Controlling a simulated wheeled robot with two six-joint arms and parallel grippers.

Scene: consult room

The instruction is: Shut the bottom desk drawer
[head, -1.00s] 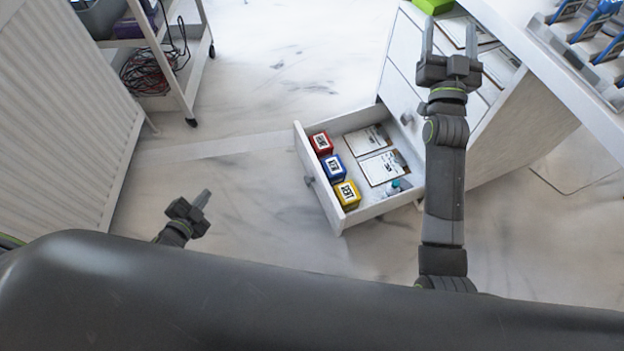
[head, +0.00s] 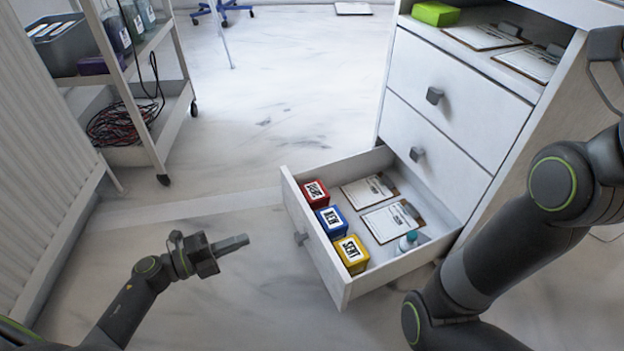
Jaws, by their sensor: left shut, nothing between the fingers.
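The bottom desk drawer (head: 310,232) stands pulled out from the white desk cabinet (head: 455,95), low over the floor. Its grey knob (head: 300,238) is on the front panel, which faces left. Inside are a red box (head: 315,194), a blue box (head: 332,221), a yellow box (head: 352,254), two clipboards and a small bottle with a teal cap (head: 407,241). My left gripper (head: 240,243) is shut and empty, to the left of the drawer front and apart from it, pointing toward it. My right arm crosses the right side; its gripper is outside the view.
The two drawers above (head: 458,88) are shut. A green box (head: 436,13) and clipboards lie on the shelf over them. A wheeled trolley (head: 172,110) with cables stands at the left, beside a ribbed white panel (head: 40,150). The floor between trolley and drawer is clear.

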